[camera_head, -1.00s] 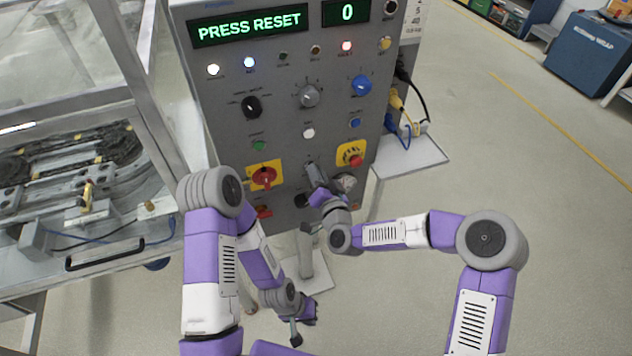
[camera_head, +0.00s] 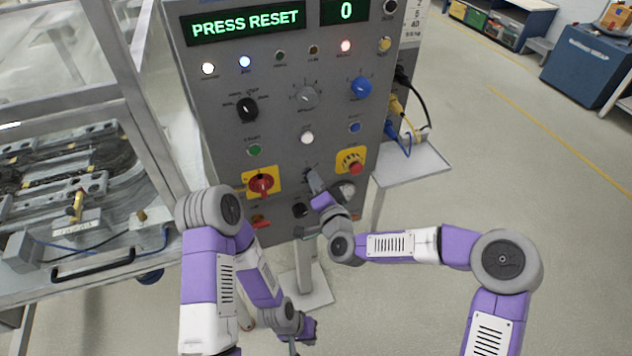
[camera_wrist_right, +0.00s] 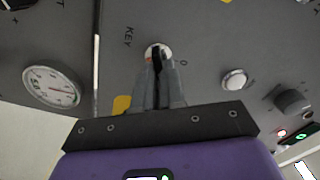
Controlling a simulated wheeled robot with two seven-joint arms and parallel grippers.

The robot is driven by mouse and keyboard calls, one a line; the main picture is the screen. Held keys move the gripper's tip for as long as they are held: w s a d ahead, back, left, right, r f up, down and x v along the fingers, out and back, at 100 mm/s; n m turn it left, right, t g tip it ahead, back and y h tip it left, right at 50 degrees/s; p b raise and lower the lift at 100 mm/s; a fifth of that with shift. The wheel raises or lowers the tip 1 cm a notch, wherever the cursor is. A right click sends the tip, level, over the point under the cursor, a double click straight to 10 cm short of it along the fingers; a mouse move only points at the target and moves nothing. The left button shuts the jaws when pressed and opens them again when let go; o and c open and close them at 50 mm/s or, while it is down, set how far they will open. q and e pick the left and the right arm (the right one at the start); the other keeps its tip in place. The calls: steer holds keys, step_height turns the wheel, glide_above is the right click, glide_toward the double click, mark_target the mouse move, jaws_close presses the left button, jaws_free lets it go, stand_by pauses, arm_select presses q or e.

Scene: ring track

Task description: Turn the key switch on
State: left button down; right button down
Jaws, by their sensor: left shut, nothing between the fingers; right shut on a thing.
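The key switch (camera_wrist_right: 151,47) shows in the right wrist view as a pale round collar beside the word KEY on the grey panel. My right gripper (camera_wrist_right: 158,68) is shut on the dark key (camera_wrist_right: 157,55), its two fingers pointing at the collar. The fingers hide much of the key. In the head view the right gripper (camera_head: 313,181) reaches the lower middle of the panel and covers most of the switch. My left gripper (camera_head: 298,340) hangs low in front, shut and empty, away from the panel.
The panel display (camera_head: 246,22) reads PRESS RESET. A red rotary switch (camera_head: 262,184) sits left of my right gripper, a red emergency button (camera_head: 355,168) right of it. A round gauge (camera_wrist_right: 52,87) is nearby. A small side shelf (camera_head: 412,165) juts out right; open floor lies beyond.

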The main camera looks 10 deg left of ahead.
steer(key=c, duration=1.2)
jaws_free()
steer(key=shift+p+v, duration=0.3)
steer(key=shift+v, duration=3.5)
steer(key=s+d+f+n+g+h, duration=0.1)
steer(key=s+d+f+g+h, duration=0.2)
steer(key=f, duration=0.7)
steer(key=s+d+f+n+g, duration=0.1)
steer(key=s+d+f+g, duration=0.3)
steer(key=f, duration=0.7)
steer(key=s+d+f+g+h, duration=0.1)
steer(key=s+d+f+g, duration=0.1)
steer(key=s+d+f, duration=0.2)
steer(key=s+d+f+g+h, duration=0.1)
steer(key=s+d+f+g, duration=0.2)
steer(key=s+d+f, duration=0.1)
steer(key=s+d+f+g, duration=0.2)
steer(key=s+d+f, duration=0.2)
steer(key=s, duration=0.3)
steer(key=shift+s+d+n+g+h, duration=0.1)
steer(key=shift+d+n+g+h, duration=0.25)
steer(key=shift+d, duration=0.3)
